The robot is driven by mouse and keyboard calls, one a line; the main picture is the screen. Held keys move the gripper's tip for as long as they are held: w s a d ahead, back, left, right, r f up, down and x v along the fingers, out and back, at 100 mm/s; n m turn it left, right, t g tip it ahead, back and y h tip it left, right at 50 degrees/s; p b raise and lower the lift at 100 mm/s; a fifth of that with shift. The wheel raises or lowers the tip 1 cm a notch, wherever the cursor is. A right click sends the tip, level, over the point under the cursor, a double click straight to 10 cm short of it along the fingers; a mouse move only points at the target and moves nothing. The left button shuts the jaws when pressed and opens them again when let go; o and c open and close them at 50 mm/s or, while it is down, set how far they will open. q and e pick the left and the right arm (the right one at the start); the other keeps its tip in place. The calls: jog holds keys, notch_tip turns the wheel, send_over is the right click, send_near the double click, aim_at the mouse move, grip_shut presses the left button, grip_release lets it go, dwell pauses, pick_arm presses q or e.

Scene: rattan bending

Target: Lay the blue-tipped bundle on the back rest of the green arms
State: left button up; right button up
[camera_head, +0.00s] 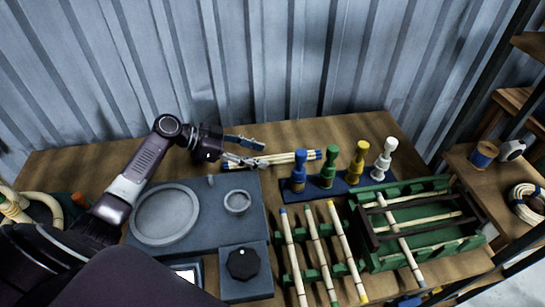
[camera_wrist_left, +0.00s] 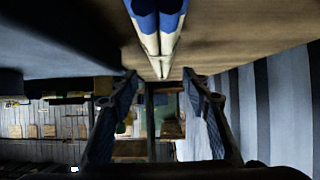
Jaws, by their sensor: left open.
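The blue-tipped bundle (camera_head: 288,157) of pale sticks lies at the back of the table, blue at its ends. It also shows at the top of the left wrist view (camera_wrist_left: 158,42), in line with the gap between my fingers. My left gripper (camera_head: 252,152) is open at the bundle's left end, with a finger on either side in the picture; I cannot tell whether they touch it. Its fingers also show in the left wrist view (camera_wrist_left: 162,100). A green rack (camera_head: 368,262) with several pale sticks and a dark frame stands at the right. I cannot tell which part is the back rest.
Blue, green, yellow and white-topped pegs stand on a blue base (camera_head: 342,188) in front of the bundle. Tipped sticks (camera_head: 316,250) lie on low green supports nearer me. A grey station (camera_head: 215,215) with a round plate fills the left middle. A corrugated wall (camera_head: 270,60) closes the back.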

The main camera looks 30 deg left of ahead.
aim_at(271, 157)
pick_arm(q)
jog(key=shift+p+x, duration=0.45)
jog(key=shift+x, duration=1.5)
jog(key=shift+w, duration=0.1)
grip_shut()
